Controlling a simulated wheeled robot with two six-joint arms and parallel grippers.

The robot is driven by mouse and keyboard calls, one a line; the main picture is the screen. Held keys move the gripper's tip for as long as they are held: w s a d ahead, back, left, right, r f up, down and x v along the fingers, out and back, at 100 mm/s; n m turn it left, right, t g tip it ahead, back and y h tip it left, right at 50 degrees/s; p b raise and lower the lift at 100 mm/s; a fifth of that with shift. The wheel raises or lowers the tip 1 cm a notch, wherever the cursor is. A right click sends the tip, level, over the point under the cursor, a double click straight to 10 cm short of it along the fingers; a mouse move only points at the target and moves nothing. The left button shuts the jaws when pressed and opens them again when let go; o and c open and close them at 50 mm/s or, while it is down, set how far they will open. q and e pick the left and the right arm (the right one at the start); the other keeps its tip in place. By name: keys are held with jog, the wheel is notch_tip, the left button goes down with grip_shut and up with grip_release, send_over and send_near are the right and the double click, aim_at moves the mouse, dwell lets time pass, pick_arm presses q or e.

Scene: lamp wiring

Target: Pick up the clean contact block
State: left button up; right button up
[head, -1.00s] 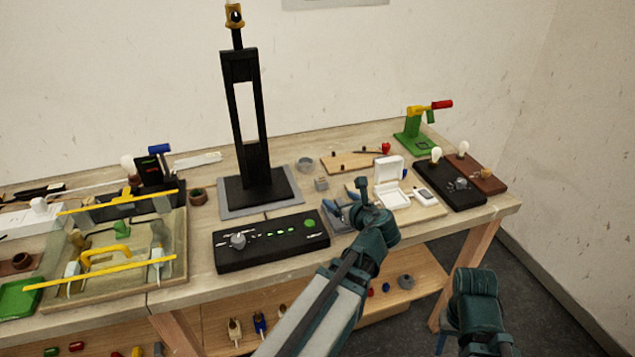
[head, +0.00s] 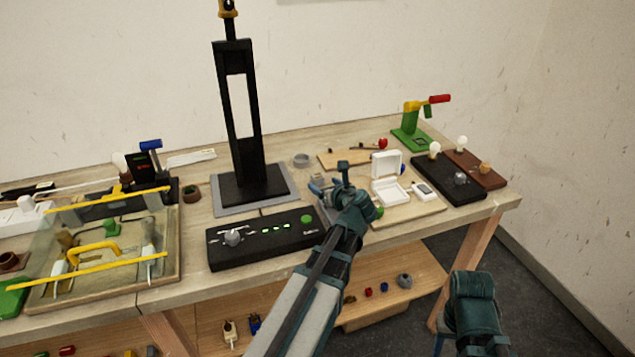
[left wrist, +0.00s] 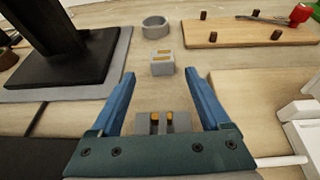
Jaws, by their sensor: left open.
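My left gripper (head: 329,182) is open over the bench, right of the black stand. In the left wrist view its two blue fingers (left wrist: 159,74) point at a small grey block (left wrist: 162,63) with two orange contact strips, just beyond the fingertips. A second grey block (left wrist: 178,123) with orange and dark contacts shows between the finger bases, near the palm edge. I cannot tell for sure which block is clean; the far one's strips look brighter. The gripper hides both blocks in the head view. My right arm shows at the lower right, its jaws out of sight.
A black stand (head: 241,110) on a grey plate rises left of the gripper. A grey ring (left wrist: 155,27) lies beyond the far block. A wooden pegged board (left wrist: 240,33) is at the back right. An open white box (head: 388,177) stands right; a black control panel (head: 262,240) lies in front.

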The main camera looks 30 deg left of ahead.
aim_at(319, 178)
pick_arm(q)
jog(key=x, duration=0.1)
jog(key=b+x, duration=0.1)
jog(key=x, duration=0.3)
jog(key=shift+w+a+r, duration=0.1)
jog(key=shift+w+r, duration=0.15)
jog(key=shift+w, duration=0.05)
jog(key=shift+c, duration=0.6)
grip_shut()
